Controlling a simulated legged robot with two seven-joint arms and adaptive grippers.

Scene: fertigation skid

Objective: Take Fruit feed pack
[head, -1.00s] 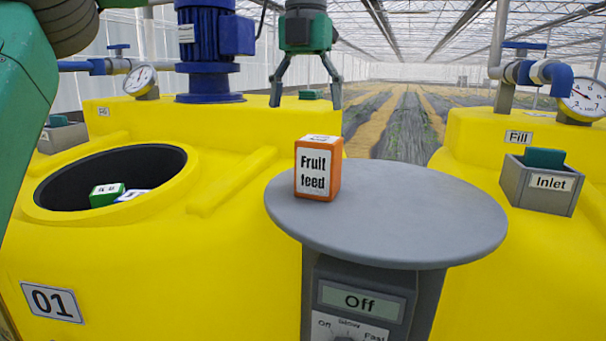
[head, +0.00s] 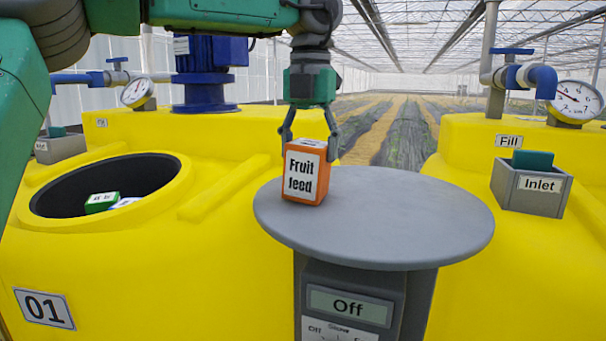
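The Fruit feed pack (head: 302,174) is an orange box with a white label reading "Fruit feed". It stands upright on the left part of the round grey table (head: 420,215). My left gripper (head: 309,150) points down over the pack, with one finger at each side of its upper part. The fingers look closed on it, though the far contact is partly hidden behind the box. The pack still rests on the table top. My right gripper is not in view.
A yellow tank marked 01 has an open round hatch (head: 48,207) with a green box (head: 101,203) and another pack inside. A blue motor (head: 206,75) stands behind. The table's right side is clear.

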